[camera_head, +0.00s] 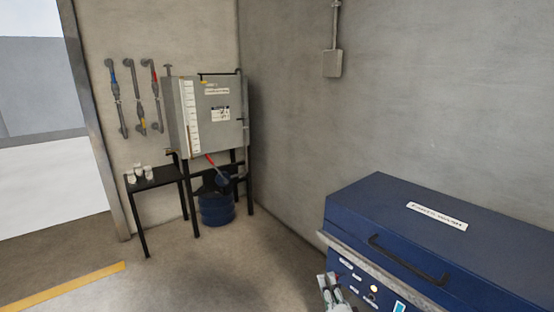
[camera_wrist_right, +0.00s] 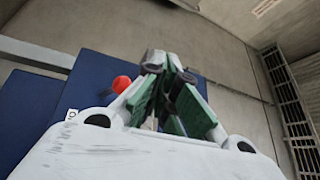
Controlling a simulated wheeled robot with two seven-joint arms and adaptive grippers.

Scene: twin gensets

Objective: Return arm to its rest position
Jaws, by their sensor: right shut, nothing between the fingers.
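My right gripper (camera_head: 327,279) shows at the bottom edge of the head view, in front of the blue genset cabinet (camera_head: 350,208). In the right wrist view the right gripper (camera_wrist_right: 168,62) is shut and empty, its green-padded fingers close together. Behind it there are the blue cabinet (camera_wrist_right: 98,72) and a round red knob or button (camera_wrist_right: 122,84). I cannot tell the distance between the fingers and the cabinet. My left gripper is not in view.
A grey tank (camera_head: 208,130) on a black stand is in the far corner, with a blue drum (camera_head: 216,209) beneath. A small black table (camera_head: 158,178) holds several white cups. Pipes with valves (camera_head: 137,95) are on the wall. Open floor (camera_head: 190,275) lies left of the cabinet.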

